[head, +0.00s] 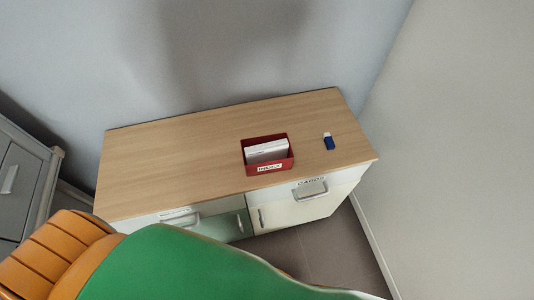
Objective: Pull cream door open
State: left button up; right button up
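The cream door (300,212) is on the right front of a low cabinet with a wooden top. It looks shut, seen steeply from above. Its upright metal handle (261,218) is at its left edge. A green door (217,227) is to its left, with a handle (240,222) near its right edge. Above the cream door is a white drawer labelled CARDS, with a metal handle (310,191). Neither of my grippers is in view.
A red card box (284,164) and a small blue-and-white object (329,142) stand on the cabinet top (180,155). A wall (460,120) is close on the right. A grey cabinet (20,180) stands left. A large green-and-orange shape hides the lower left foreground. Floor shows before the cream door.

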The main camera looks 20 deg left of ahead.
aim_at(269, 217)
jog(key=k+l, duration=0.15)
jog(key=k, duration=0.15)
jog(key=k+l+u, duration=0.1)
jog(key=j+u, duration=0.1)
jog(key=u, duration=0.35)
jog(key=k+j+u, duration=0.1)
jog(key=u, duration=0.4)
